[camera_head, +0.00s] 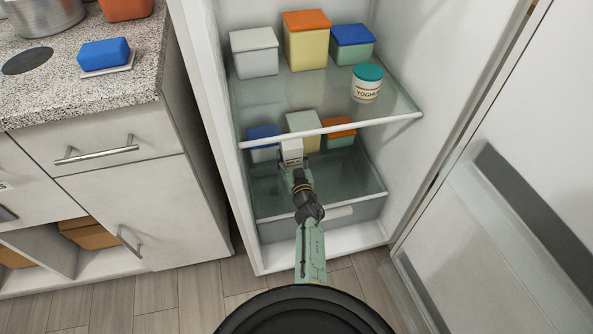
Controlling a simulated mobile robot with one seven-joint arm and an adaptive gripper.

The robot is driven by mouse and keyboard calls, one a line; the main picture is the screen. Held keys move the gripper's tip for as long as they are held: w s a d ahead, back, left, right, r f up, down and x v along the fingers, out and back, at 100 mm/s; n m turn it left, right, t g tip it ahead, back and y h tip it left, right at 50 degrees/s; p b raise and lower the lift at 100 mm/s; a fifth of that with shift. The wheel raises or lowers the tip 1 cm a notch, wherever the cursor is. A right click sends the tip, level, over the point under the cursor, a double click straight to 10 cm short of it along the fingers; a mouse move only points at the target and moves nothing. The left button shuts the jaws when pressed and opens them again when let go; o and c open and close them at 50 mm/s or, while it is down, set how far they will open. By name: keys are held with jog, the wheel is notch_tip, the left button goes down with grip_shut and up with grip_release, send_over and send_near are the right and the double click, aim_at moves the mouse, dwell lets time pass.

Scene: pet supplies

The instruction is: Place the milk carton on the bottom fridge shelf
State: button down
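The milk carton (292,149) is a small white box with dark lettering, inside the open fridge, below the front edge of the upper shelf. My gripper (295,168) reaches into the fridge from the front and appears shut on the carton; the fingers are small and partly hidden. The carton is over the bottom glass shelf (350,184), in front of a cream container (304,124). I cannot tell whether its base touches the shelf.
Beside the cream container are a blue-lidded box (263,134) and an orange-lidded box (339,127). The upper shelf (290,135) holds several boxes and a yoghurt tub (367,84). The fridge door (510,210) stands open at right; a counter (80,95) is left.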

notch_tip(320, 180, down, 6)
jog(key=b, duration=0.3)
jog(key=shift+w+r, duration=0.1)
jog(key=shift+r, duration=0.2)
jog(key=c, duration=1)
grip_release()
jog(key=shift+f, duration=0.45)
jog(key=shift+c, duration=0.2)
jog(key=o, duration=0.5)
jog(key=shift+r, duration=0.1)
jog(key=shift+c, duration=0.2)
